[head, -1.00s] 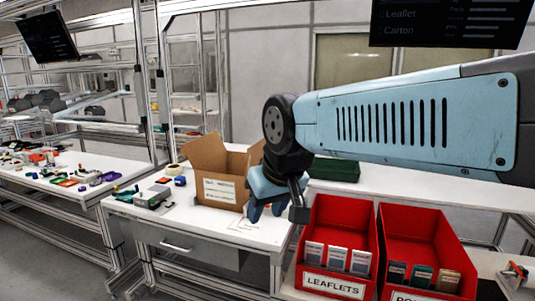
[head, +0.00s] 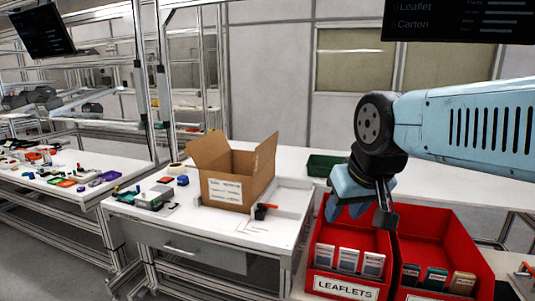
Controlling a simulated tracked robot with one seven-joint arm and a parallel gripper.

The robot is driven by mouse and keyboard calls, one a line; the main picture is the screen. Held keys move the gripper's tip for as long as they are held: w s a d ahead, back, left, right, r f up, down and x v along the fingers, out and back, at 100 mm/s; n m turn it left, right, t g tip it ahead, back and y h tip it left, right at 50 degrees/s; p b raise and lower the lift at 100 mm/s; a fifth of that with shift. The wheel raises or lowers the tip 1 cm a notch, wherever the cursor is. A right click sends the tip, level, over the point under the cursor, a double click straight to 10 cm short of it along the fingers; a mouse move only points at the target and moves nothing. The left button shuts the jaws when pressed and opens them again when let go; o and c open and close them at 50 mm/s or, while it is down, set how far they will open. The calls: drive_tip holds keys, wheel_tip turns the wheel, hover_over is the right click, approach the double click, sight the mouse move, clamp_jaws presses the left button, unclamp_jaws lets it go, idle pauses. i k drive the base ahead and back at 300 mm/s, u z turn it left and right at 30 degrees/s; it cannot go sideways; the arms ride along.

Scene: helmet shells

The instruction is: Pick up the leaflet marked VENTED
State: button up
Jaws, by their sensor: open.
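Several leaflets stand in the front of the red bin (head: 325,285) labelled LEAFLETS, at the lower right of the head view. I make out a left leaflet (head: 322,258), a middle leaflet (head: 347,260) and a right leaflet (head: 372,265). Their print is too small to read, so I cannot tell which is marked VENTED. My gripper (head: 362,214) is open and empty. It hangs above the LEAFLETS bin, seen higher in the picture than the leaflets, and hides part of the bin's back.
A second red bin (head: 440,235) with small packs stands close on the right. A green tray (head: 322,165) lies behind.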

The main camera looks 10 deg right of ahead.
sight(348, 259)
drive_tip(key=u, duration=0.1)
drive_tip(key=i, duration=1)
drive_tip(key=z, duration=0.1)
